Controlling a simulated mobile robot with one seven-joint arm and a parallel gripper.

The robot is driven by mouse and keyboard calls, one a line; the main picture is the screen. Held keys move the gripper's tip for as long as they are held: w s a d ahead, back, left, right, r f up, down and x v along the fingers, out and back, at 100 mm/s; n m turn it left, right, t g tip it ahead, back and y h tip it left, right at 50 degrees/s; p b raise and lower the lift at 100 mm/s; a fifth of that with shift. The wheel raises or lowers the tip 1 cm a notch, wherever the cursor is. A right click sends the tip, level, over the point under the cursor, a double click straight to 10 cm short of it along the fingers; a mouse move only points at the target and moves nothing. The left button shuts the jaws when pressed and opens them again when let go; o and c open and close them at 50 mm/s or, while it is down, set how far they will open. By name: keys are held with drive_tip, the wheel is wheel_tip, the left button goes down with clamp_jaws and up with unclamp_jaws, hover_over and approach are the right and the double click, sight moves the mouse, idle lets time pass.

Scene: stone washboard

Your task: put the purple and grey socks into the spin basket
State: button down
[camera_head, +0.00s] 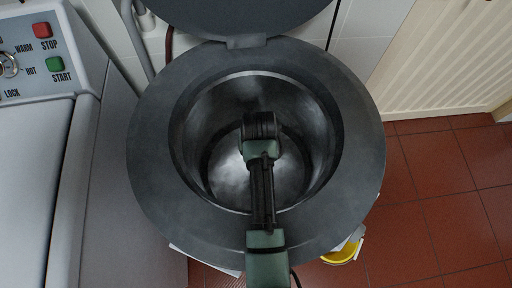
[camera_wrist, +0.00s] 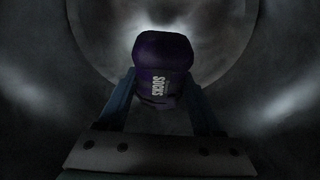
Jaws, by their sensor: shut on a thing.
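The spin basket (camera_head: 222,110) is a round dark metal drum, open at the top. My arm reaches down into it, and its walls surround my gripper in the wrist view. In the head view the fingers and bundle are hidden behind my arm. No grey socks can be made out in either view.
The raised round lid (camera_head: 240,14) stands behind the basket. A wide grey rim (camera_head: 357,130) surrounds the opening. A white machine with red and green buttons (camera_head: 45,45) stands at left. A yellow container (camera_head: 343,254) is on the red tiled floor (camera_head: 440,190) at lower right.

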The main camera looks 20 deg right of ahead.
unclamp_jaws()
drive_tip(key=shift+r, duration=0.1)
